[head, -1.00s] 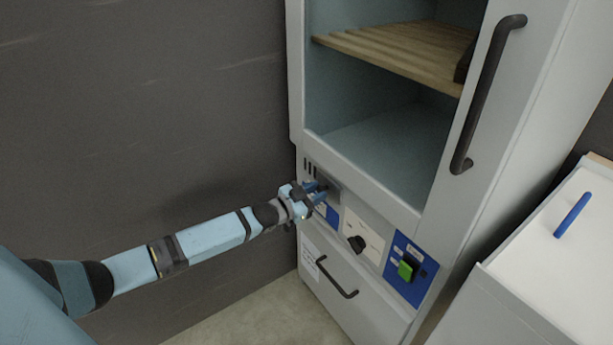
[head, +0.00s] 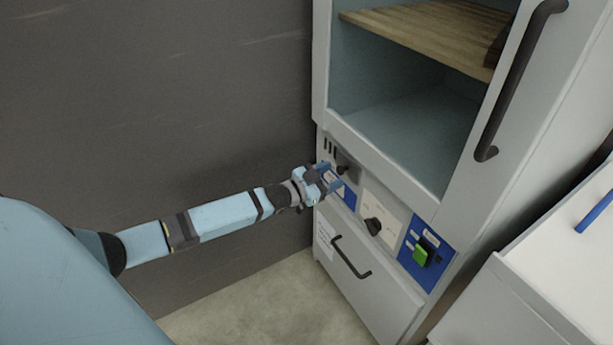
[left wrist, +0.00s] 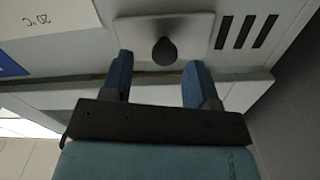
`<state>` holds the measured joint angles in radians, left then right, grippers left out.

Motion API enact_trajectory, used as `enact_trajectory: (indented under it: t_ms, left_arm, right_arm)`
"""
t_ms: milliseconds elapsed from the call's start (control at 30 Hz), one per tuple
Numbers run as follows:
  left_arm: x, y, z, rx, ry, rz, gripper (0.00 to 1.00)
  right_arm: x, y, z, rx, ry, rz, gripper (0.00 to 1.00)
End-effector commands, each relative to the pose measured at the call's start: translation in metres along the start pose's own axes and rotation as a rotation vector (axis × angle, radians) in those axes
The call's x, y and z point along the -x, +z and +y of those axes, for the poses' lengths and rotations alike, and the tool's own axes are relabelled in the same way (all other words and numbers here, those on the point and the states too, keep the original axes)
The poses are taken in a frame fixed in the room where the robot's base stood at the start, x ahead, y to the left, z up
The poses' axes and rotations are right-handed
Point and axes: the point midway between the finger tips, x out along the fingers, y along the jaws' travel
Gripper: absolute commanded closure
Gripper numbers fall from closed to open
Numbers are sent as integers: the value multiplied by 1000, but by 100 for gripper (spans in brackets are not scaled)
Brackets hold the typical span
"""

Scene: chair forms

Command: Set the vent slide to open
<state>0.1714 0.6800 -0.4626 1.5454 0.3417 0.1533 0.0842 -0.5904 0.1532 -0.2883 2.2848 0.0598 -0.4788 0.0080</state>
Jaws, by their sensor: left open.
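The vent slide is a dark knob (head: 343,168) on a grey plate, right of several dark vent slots (head: 329,149) at the upper left of the cabinet's control panel. In the left wrist view the knob (left wrist: 164,50) stands near the middle of its plate (left wrist: 203,28), with the slots (left wrist: 246,32) to the right. My left gripper (head: 331,180) is open and empty, just below and in front of the knob. In the left wrist view its blue fingertips (left wrist: 158,68) are spread to either side of the knob's line, apparently short of it. My right gripper is not in view.
A dark dial (head: 373,227) and a green switch (head: 421,254) on a blue plate sit to the right on the panel. Below is a drawer with a black handle (head: 350,258).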

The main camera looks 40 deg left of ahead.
Motion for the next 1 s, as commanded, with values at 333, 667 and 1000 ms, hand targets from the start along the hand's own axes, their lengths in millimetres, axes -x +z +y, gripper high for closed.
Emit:
enact_trajectory:
  t_ms: [333, 667, 1000]
  left_arm:
    - [76, -1, 1, 0, 2, -4, 46]
    - [115, -1, 1, -1, 2, 0, 46]
    - [118, 0, 1, -1, 2, 1, 46]
  right_arm:
    - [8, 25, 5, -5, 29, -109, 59]
    - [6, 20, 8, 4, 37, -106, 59]
    - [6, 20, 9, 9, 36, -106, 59]
